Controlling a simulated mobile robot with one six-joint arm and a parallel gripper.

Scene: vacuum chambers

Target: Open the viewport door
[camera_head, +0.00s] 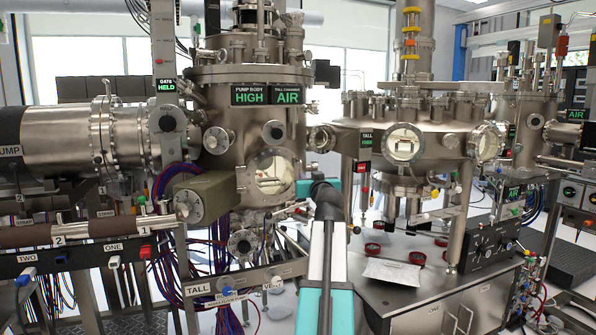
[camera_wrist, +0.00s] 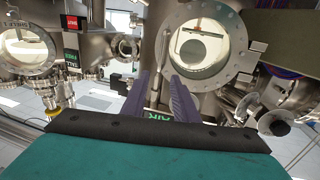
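The viewport door (camera_head: 272,172) is a round glass window in a bolted metal ring on the front of the tall chamber (camera_head: 222,125). It appears to lie flat against the chamber. In the wrist view, which looks turned upside down, the window (camera_wrist: 200,47) is at top centre-right, just beyond my gripper (camera_wrist: 161,79). My two purple fingers are apart. A thin metal rod (camera_wrist: 157,83) shows between them; I cannot tell whether they touch it. In the head view my teal and black arm rises in front, and the fingertips, right of the window's lower edge, are hard to make out.
A second chamber (camera_head: 428,130) with round windows stands to the right over a steel bench (camera_head: 400,297). Labelled switch panels (camera_head: 245,282) and cables crowd the area below.

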